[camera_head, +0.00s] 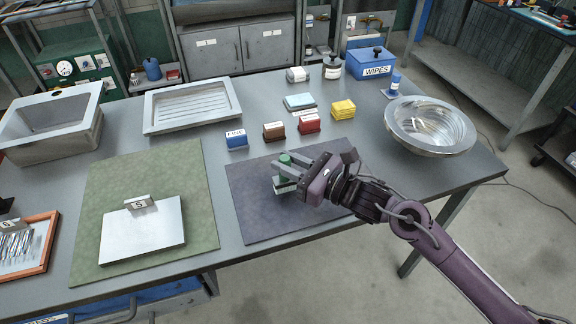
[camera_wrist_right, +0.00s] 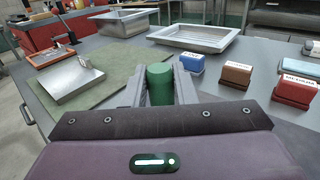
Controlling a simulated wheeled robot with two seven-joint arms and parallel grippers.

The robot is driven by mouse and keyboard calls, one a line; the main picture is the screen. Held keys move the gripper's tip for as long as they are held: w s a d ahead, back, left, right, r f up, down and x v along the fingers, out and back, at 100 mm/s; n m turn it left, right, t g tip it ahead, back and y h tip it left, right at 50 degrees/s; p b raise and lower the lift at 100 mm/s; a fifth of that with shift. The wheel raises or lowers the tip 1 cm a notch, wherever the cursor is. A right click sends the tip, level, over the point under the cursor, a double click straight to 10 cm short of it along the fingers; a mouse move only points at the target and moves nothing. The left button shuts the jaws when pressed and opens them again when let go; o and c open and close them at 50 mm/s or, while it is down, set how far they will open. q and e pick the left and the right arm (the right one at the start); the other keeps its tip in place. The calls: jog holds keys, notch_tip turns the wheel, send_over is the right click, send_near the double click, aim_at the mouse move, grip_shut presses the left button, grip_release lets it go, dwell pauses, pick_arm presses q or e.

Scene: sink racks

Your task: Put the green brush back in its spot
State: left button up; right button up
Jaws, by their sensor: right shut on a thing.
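The green brush (camera_head: 286,185) has a green knob and a pale label on its body. My right gripper (camera_head: 281,170) is shut on it, over the dark grey-purple mat. In the right wrist view the green knob (camera_wrist_right: 160,86) stands upright between the two fingers. I cannot tell whether the brush touches the mat. A blue block labelled FINE (camera_head: 236,140), a brown block (camera_head: 274,131) and a red block (camera_head: 309,124) stand in a row behind the mat. My left gripper is not in view.
The dark mat (camera_head: 250,215) is otherwise clear. Yellow sponges (camera_head: 343,109), a pale blue pad (camera_head: 299,102), a WIPES box (camera_head: 372,64) and a metal basin (camera_head: 430,125) stand behind or right. A metal plate (camera_head: 142,231) lies on the green mat (camera_head: 95,200).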

jog(key=shift+f, duration=0.75)
jog(key=shift+f+b, duration=0.25)
jog(key=shift+b, duration=0.1)
jog(key=o, duration=1)
jog(key=shift+r, duration=0.1)
